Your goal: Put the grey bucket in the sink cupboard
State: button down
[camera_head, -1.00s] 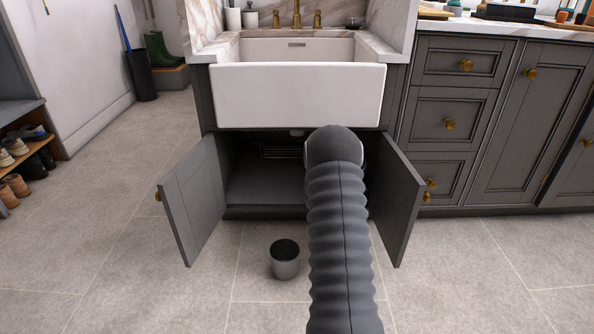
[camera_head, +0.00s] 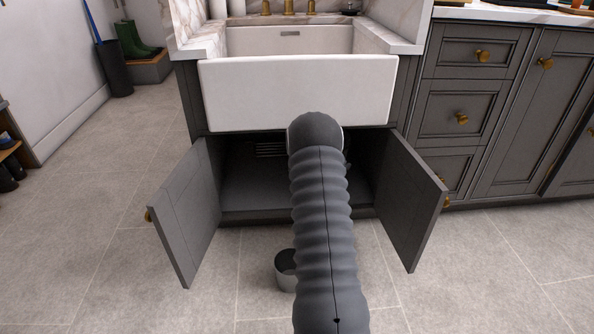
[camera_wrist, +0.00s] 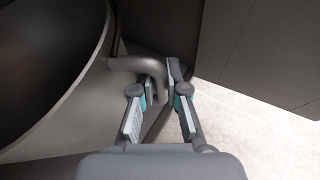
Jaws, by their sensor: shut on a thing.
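My arm hides the gripper in the head view. The sink cupboard (camera_head: 255,192) is under the white sink, with both doors open. Its floor looks mostly bare, though my arm hides the middle.
The left door (camera_head: 187,212) and right door (camera_head: 412,200) swing outward on either side of the opening. Grey drawers (camera_head: 462,115) stand to the right. Green boots (camera_head: 135,40) and a dark tall bin (camera_head: 113,68) are at the back left. The tiled floor (camera_head: 110,215) at left is clear.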

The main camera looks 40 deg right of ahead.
jog(key=w+a+f, duration=0.6)
jog(key=w+f, duration=0.3)
jog(key=f, duration=0.1)
jog(key=shift+a+f+b, duration=0.2)
jog(key=shift+a+b, duration=0.15)
jog(key=shift+f, duration=0.1)
jog(key=c, duration=1.2)
grip_release()
